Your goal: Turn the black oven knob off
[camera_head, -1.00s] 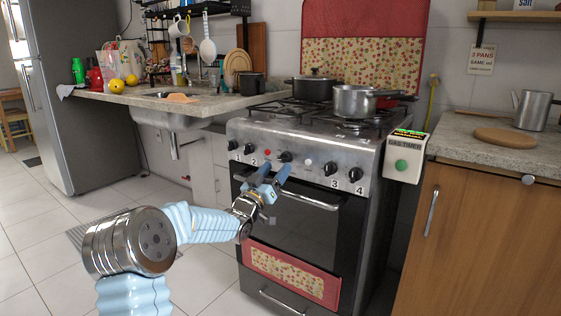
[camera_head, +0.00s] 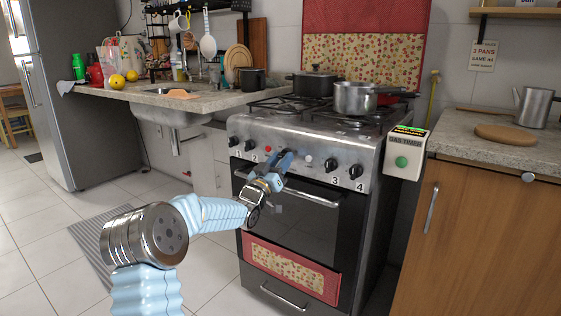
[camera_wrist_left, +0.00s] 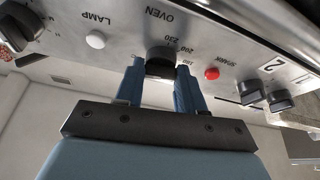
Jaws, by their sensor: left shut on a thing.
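The black oven knob (camera_wrist_left: 160,58) is in the middle of the stove's front panel, under the OVEN label in the left wrist view. My left gripper (camera_head: 284,158) reaches it from the front in the head view. In the left wrist view its two blue fingers (camera_wrist_left: 158,78) stand on either side of the knob and are shut on it. The knob's lower part is hidden between the fingers. In the head view the fingers mostly cover the knob. My right gripper is not in view.
Other black knobs flank it, such as knob 3 (camera_head: 331,165) and knob 2 (camera_wrist_left: 250,92). A red button (camera_wrist_left: 211,73) and a white lamp button (camera_wrist_left: 95,40) sit close beside the fingers. The oven door handle (camera_head: 315,198) runs below. Pots (camera_head: 355,98) stand on the stove top.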

